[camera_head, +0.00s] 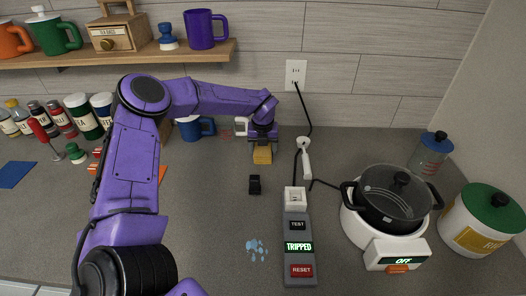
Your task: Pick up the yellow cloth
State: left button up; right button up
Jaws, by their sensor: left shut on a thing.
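My left gripper (262,143) is at the back middle of the counter, pointing down, shut on the yellow cloth (262,155). The cloth shows as a small yellow block shape just below the fingers. Whether it touches the counter or hangs just above it is hard to tell. My left arm comes in from the left and covers part of the counter behind it. My right gripper is not in view.
A tripped power box (298,240) stands right of centre, with water drops (257,248) beside it. A black pot (392,195) sits on the stove at right. A blue mug (196,128) and several jars line the back. A small black object (255,184) lies mid-counter.

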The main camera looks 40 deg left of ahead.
pick_arm(q)
notch_tip(320, 180, up, 10)
jog(key=b, duration=0.2)
jog(key=shift+b, duration=0.3)
jog(key=shift+o, duration=0.6)
